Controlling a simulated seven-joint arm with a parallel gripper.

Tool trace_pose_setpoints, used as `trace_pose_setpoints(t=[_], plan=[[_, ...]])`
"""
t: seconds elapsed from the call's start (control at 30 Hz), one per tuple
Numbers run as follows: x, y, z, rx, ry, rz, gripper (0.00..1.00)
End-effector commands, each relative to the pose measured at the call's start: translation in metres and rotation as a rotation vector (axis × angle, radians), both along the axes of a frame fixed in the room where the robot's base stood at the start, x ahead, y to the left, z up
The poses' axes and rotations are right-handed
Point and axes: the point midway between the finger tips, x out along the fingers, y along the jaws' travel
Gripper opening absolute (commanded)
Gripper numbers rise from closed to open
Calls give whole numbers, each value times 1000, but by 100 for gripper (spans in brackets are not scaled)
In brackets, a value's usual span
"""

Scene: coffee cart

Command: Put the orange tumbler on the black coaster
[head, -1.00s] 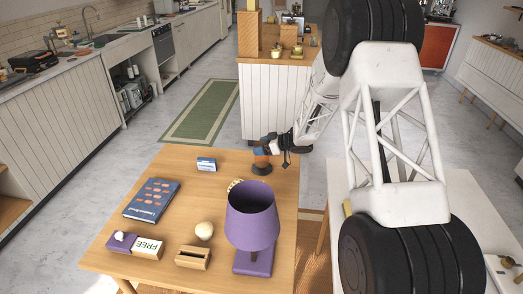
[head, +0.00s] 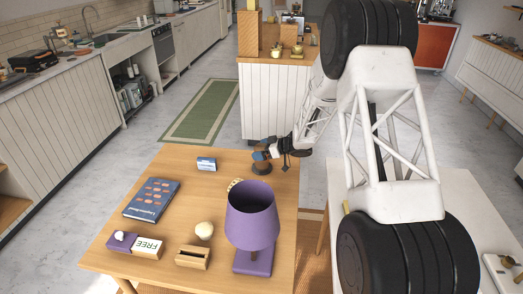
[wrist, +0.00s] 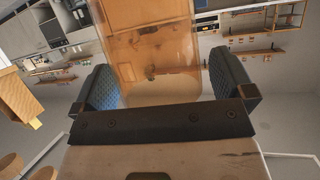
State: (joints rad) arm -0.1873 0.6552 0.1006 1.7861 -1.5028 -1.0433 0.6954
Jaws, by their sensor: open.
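The orange tumbler (head: 262,161) is small and partly hidden by my gripper in the head view. It appears to stand on the dark round coaster (head: 262,170) near the table's far right corner. In the wrist view the translucent orange tumbler (wrist: 155,72) fills the space between the fingers. My gripper (head: 265,154) is open, with its blue-grey fingers beside the tumbler; the wrist view shows one finger on each side (wrist: 163,88). Gaps show beside the fingers there. The exact contact between tumbler and coaster is too small to tell.
A purple lamp (head: 252,218) stands at the table's right front. A blue-white box (head: 206,164), a blue book (head: 152,200), a wooden card holder (head: 192,257), a pale ball-shaped item (head: 204,230) and a FREE sign (head: 147,247) are also there.

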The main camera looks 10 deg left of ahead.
Motion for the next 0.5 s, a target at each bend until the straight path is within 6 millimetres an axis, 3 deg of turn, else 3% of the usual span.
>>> trace_pose_setpoints(t=[0.23,0.5], plan=[[0,0,3,0,-1,0,100],[-3,-20,12,0,-1,-2,100]])
